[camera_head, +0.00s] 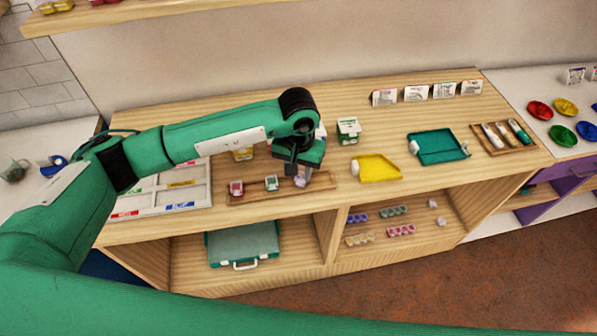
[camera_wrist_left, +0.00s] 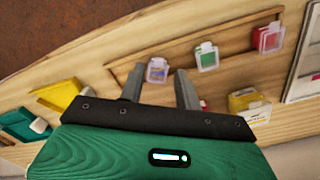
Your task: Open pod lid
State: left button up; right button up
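Three small clear pods sit in a row on a wooden tray (camera_head: 250,196): a red pod (camera_head: 236,188), a green pod (camera_head: 271,183) and a purple pod (camera_head: 300,181). In the left wrist view the purple pod (camera_wrist_left: 157,71), green pod (camera_wrist_left: 206,56) and red pod (camera_wrist_left: 267,38) each show a pale clear cover; its exact position is too small to tell. My left gripper (camera_head: 298,172) points down over the purple pod. Its fingers are open (camera_wrist_left: 159,78), with the purple pod showing between their tips. I cannot tell whether they touch it. My right gripper is not in view.
A yellow dustpan-like tray (camera_head: 376,168) and a teal tray (camera_head: 440,148) lie to the right. A green and white box (camera_head: 348,130) stands behind; a yellow box (camera_wrist_left: 248,104) is near the pods. A white divided board (camera_head: 165,188) lies left. Shelves below hold a case (camera_head: 243,243).

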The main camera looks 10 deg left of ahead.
aim_at(299, 183)
pick_arm(q)
jog(key=shift+f+p, duration=0.3)
jog(key=shift+f, duration=1.2)
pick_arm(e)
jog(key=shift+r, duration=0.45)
pick_arm(q)
jog(key=shift+c, duration=0.2)
jog(key=c, duration=0.6)
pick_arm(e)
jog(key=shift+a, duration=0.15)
